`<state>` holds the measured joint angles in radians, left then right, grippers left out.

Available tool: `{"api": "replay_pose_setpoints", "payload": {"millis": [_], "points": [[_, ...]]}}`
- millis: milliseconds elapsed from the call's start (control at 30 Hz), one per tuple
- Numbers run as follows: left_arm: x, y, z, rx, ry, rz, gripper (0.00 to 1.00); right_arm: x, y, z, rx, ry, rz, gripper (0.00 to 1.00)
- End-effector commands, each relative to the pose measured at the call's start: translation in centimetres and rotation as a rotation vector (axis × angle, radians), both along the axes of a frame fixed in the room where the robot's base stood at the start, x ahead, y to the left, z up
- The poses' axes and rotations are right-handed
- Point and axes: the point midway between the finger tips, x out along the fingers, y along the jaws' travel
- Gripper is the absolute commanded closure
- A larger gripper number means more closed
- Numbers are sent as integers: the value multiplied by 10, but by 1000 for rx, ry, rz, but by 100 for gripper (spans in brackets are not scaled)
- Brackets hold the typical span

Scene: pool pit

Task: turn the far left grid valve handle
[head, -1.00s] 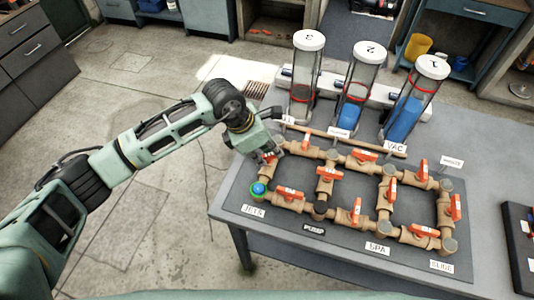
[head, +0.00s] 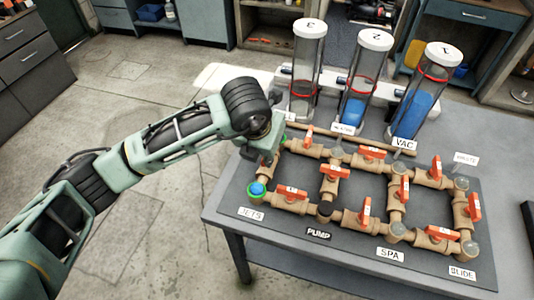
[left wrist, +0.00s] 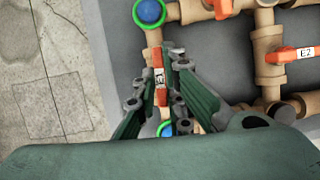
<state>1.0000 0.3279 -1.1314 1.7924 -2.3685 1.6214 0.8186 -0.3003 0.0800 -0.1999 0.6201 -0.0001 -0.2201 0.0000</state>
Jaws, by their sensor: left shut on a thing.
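The far left grid valve is on the left side pipe of the tan pipe grid (head: 292,206). Its orange-red handle (left wrist: 160,88) shows in the left wrist view, with a white label, lying lengthwise along the pipe. My left gripper (left wrist: 160,95) is shut on this handle, with a finger on each side. In the head view my left gripper (head: 266,158) hides the handle. A blue ball in a green ring (head: 257,189) sits at the pipe corner in front of the valve, near the JETS label (head: 250,213). My right gripper is not in view.
Several other orange valve handles, such as one on the front pipe (head: 291,192), sit close by. Clear cylinders with white caps (head: 309,70) stand behind the grid on the grey table (head: 222,215). Floor left of the table is open.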

Motion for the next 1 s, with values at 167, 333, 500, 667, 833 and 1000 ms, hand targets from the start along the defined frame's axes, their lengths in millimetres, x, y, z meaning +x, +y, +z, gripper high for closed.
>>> {"api": "replay_pose_setpoints", "payload": {"millis": [167,333,500,667,833,1000], "points": [[0,0,0,1,-1,60,100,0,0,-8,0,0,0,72],[0,0,0,0,-1,86,100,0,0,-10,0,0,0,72],[0,0,1,0,0,94,100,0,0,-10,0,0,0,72],[0,0,1,-1,0,94,100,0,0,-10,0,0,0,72],[0,0,1,-1,0,93,84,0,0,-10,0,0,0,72],[0,0,0,0,0,92,72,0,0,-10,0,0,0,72]]}}
